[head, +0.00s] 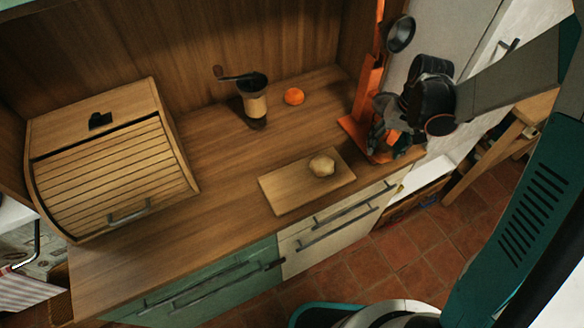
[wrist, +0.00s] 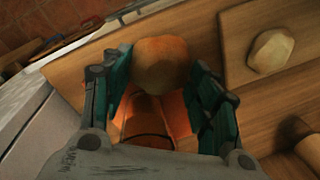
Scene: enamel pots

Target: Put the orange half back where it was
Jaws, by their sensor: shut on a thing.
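My gripper (wrist: 162,82) is shut on a rounded, dull orange-tan thing, which I take to be the orange half (wrist: 163,62). It sits between the teal fingers, its rounded side showing; any cut face is hidden. In the head view my gripper (head: 385,140) is dark and hangs at the counter's right end, in front of an orange stand, and what it holds is hard to make out there. A bright orange round fruit (head: 294,96) rests on the counter near the back wall; I cannot tell whether it is whole.
A wooden board (head: 283,190) at the counter's front bears a pale potato-like lump (head: 321,166). A hand grinder (head: 255,103) stands near the back. The orange stand (head: 368,95) is close to my gripper. A bread box (head: 110,160) fills the left; the middle counter is clear.

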